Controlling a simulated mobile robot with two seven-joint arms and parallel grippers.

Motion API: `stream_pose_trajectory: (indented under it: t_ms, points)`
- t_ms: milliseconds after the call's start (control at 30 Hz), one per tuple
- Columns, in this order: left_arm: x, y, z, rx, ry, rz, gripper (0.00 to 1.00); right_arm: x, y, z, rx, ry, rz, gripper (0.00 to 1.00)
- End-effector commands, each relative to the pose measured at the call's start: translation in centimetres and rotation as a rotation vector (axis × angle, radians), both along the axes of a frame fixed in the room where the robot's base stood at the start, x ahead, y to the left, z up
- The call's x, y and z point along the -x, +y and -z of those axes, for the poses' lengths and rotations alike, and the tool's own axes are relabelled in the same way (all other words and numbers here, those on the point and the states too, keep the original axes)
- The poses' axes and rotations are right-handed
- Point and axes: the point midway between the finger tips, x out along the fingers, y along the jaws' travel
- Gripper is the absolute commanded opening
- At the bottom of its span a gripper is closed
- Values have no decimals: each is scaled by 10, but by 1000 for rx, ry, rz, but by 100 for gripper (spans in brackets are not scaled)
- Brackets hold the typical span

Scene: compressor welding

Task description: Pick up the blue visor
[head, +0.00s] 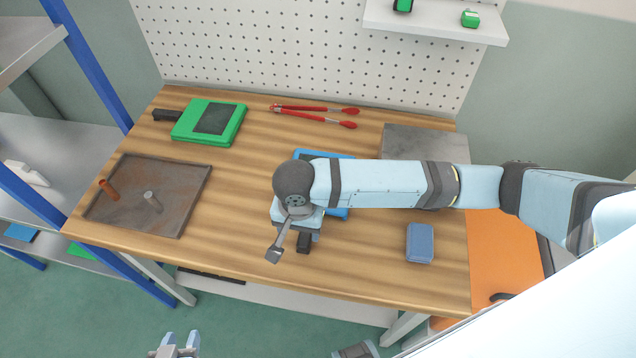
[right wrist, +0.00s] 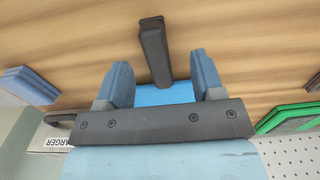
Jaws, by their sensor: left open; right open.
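The blue visor (head: 340,154) lies on the wooden table, mostly hidden under my right arm in the head view. Its black handle (head: 304,242) points toward the table's front edge. My right gripper (head: 299,226) is over the visor's handle end, pointing down and open. In the right wrist view, the blue visor (right wrist: 163,95) shows between the two spread fingers, with the black handle (right wrist: 153,52) running out beyond them. I cannot tell whether the fingers touch it. My left gripper (head: 178,342) is open and empty, low in front of the table.
A green visor (head: 188,133) lies at the back left, with red-handled tongs (head: 315,110) to its right. A rusty tray (head: 190,200) holds two small cylinders. A blue block (head: 420,243) lies right of the visor. A grey metal plate (head: 425,140) is behind my right arm.

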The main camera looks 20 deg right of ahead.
Motion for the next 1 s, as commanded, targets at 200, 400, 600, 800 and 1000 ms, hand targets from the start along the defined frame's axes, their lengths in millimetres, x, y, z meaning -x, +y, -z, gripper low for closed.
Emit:
stream_pose_trajectory:
  t_ms: [200,400,600,800,1000]
  points:
    - [-1,1,-4,-1,-3,-1,43,2,-8,26,3,1,0,62]
    - [-2,1,-6,1,-7,-2,43,1,-8,49,1,-1,0,62]
    - [-2,1,-6,1,-8,-2,43,2,-8,52,1,-1,-1,62]
    - [-2,1,-6,1,-7,-2,43,2,-8,52,0,0,0,30]
    - [-1,1,-4,0,-4,-2,43,1,-8,51,0,-1,0,1]
